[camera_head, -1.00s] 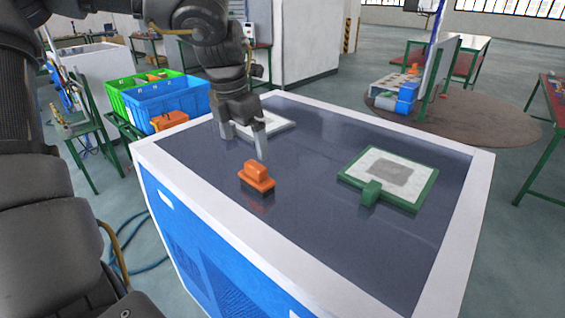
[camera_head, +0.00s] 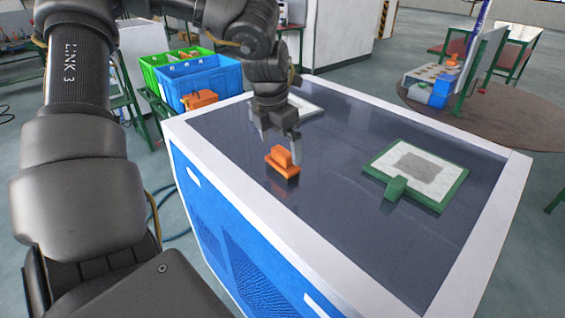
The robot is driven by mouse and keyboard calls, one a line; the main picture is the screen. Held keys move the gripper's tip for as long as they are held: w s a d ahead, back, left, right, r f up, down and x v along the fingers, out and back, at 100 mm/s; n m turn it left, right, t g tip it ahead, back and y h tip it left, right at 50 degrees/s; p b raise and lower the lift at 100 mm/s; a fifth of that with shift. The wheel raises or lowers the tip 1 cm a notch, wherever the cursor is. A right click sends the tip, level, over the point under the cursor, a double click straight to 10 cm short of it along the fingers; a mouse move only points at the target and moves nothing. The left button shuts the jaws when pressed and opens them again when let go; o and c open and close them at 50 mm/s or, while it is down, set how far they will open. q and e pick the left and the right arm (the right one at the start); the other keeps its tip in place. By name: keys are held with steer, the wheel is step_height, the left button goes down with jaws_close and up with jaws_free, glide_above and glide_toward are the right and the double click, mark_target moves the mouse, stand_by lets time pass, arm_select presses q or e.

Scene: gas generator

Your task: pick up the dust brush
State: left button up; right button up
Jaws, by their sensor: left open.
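The dust brush, an orange block with a raised grip and a dark underside (camera_head: 283,164), stands on the dark top of the blue and white cabinet (camera_head: 340,235), near its left side. My left gripper (camera_head: 280,147) points down just above and behind the brush, with its fingers apart. The near finger looks close to the brush grip; I cannot tell if it touches. My right gripper is out of view.
A green-framed panel with a green handle (camera_head: 415,172) lies on the right of the top. A white-framed panel (camera_head: 305,108) lies behind my left gripper. Blue (camera_head: 200,82) and green (camera_head: 165,62) crates stand beyond the left edge. The front of the top is clear.

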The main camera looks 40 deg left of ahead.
mark_target(281, 151)
arm_select(q)
steer(key=f+p, duration=0.1)
steer(key=f, duration=0.1)
steer(key=w+f+p, duration=0.1)
steer(key=f, duration=0.1)
steer(key=shift+f, duration=0.3)
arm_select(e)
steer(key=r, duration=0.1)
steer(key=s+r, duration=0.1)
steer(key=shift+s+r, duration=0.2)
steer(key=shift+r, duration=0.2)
arm_select(q)
steer(key=shift+s+d, duration=0.1)
steer(key=c, duration=0.8)
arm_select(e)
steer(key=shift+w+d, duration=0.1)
